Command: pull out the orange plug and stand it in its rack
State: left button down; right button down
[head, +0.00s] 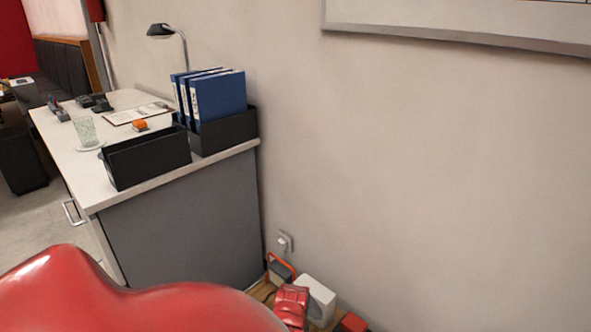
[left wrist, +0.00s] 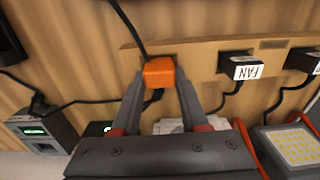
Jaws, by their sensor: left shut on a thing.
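The orange plug (left wrist: 159,72) is between the fingertips of my left gripper (left wrist: 160,84) in the left wrist view, with a black cable running up from it. The gripper is shut on it. The plug is at the left part of a tan strip (left wrist: 200,62); I cannot tell whether it still sits in a socket. A black plug with a FAN label (left wrist: 241,68) and another labelled black plug (left wrist: 304,62) sit on the strip to the right. In the head view my red left arm hides the plug. No rack can be made out. My right gripper is not in view.
A grey device with a green display (left wrist: 38,130) is at the left, and a yellow-dotted panel (left wrist: 290,150) at the lower right. Black cables cross the wooden surface. In the head view, a desk (head: 180,235) and a white box (head: 318,298) stand by the wall.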

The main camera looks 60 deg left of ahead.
pick_arm(q)
jog(key=shift+f, duration=0.1)
jog(key=shift+c, duration=1.7)
grip_release()
notch_tip(320, 180, up, 23)
jog(key=p, duration=1)
jog(key=shift+r, duration=0.2)
